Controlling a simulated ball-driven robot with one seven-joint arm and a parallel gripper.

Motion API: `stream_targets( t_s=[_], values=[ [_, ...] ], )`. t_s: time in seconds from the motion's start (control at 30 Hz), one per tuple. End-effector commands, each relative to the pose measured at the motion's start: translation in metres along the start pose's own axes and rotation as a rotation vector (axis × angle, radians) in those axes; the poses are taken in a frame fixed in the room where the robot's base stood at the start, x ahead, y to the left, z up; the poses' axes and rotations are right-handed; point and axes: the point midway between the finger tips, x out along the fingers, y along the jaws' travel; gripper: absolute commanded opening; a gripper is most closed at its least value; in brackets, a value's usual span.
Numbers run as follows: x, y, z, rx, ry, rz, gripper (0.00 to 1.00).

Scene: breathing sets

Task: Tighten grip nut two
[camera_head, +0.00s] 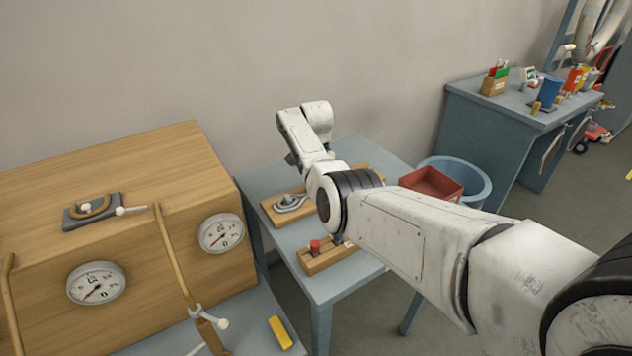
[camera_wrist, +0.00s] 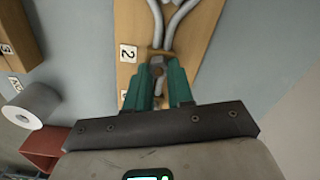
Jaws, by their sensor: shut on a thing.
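In the wrist view, the green fingers of my gripper (camera_wrist: 158,72) are shut on a small brownish hex nut (camera_wrist: 157,69). The nut sits on a wooden board (camera_wrist: 205,22) beside a white label "2" (camera_wrist: 128,53). Grey tubes (camera_wrist: 181,17) run up the board from the nut. A second label on the board is partly covered by the left finger. In the head view, the same kind of board (camera_head: 271,209) with a grey looped fitting (camera_head: 291,203) lies on the blue-grey table. My arm reaches over it and hides the fingertips and the nut there.
A wooden block with a red knob (camera_head: 315,246) stands near the table's front edge. A red tray (camera_head: 432,182) and a blue bin (camera_head: 478,180) are to the right. A large wooden case (camera_head: 120,190) with gauges stands close on the left.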

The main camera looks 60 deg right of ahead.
Motion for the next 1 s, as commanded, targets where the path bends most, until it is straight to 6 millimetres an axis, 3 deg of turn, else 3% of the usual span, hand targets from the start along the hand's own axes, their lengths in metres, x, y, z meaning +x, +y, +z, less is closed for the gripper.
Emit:
stream_targets(
  t_s=[0.6,1.0],
  values=[
    [-0.0016,0.0010,0.0000,0.534,0.002,-0.006,0.00],
    [-0.0020,0.0018,0.0006,0.695,0.002,-0.005,0.00]
  ],
)
